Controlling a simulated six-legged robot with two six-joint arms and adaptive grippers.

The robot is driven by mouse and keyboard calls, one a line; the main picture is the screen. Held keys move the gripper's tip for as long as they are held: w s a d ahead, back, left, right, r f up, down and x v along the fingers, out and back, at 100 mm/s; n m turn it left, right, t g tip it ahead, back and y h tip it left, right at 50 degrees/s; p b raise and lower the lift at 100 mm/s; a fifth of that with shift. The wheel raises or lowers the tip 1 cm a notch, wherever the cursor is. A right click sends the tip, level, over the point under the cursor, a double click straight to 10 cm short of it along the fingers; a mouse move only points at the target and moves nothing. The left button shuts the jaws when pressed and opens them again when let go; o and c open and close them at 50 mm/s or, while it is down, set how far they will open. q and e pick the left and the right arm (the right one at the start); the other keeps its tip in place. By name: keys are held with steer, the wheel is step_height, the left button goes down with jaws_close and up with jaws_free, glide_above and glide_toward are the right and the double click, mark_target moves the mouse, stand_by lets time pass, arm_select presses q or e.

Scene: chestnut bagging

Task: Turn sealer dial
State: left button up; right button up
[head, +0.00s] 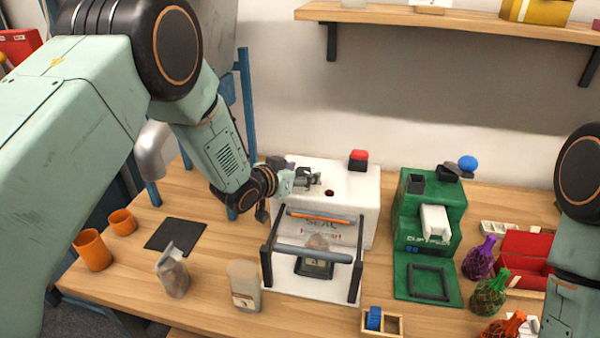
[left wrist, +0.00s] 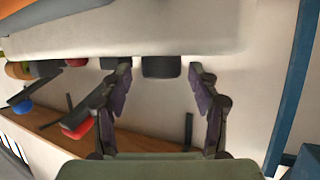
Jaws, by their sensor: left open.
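The white sealer (head: 362,197) stands at the back middle of the table, with a red button (head: 358,154) on top. My left gripper (head: 312,180) is over the left part of its top and partly hides it. In the left wrist view my left gripper (left wrist: 162,92) is open, with its fingers apart. A dark block that looks like the dial (left wrist: 162,66) shows between the fingertips against the white body, with gaps on both sides. I cannot make the dial out clearly in the head view. My right gripper is out of view.
In front of the sealer is a frame with dark posts and a grey bar (head: 312,254), with a bag behind it. A green machine (head: 425,245) stands to the right. A beige container (head: 244,286), a small bag (head: 172,272) and orange cups (head: 92,250) stand front left.

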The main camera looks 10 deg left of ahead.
arm_select(q)
steer(key=shift+c, duration=0.2)
steer(key=shift+w+a, duration=0.1)
steer(key=c, duration=1.1)
steer(key=shift+c, duration=0.2)
steer(key=shift+y, duration=0.3)
steer(key=shift+d+n+t+y, duration=0.15)
steer(key=shift+n+t+y, duration=0.05)
steer(key=shift+n+y, duration=0.6)
steer(key=shift+d+n+t+y, duration=0.15)
steer(key=shift+n+t+y, duration=0.05)
steer(key=shift+n+y, duration=0.6)
steer(key=o, duration=1.2)
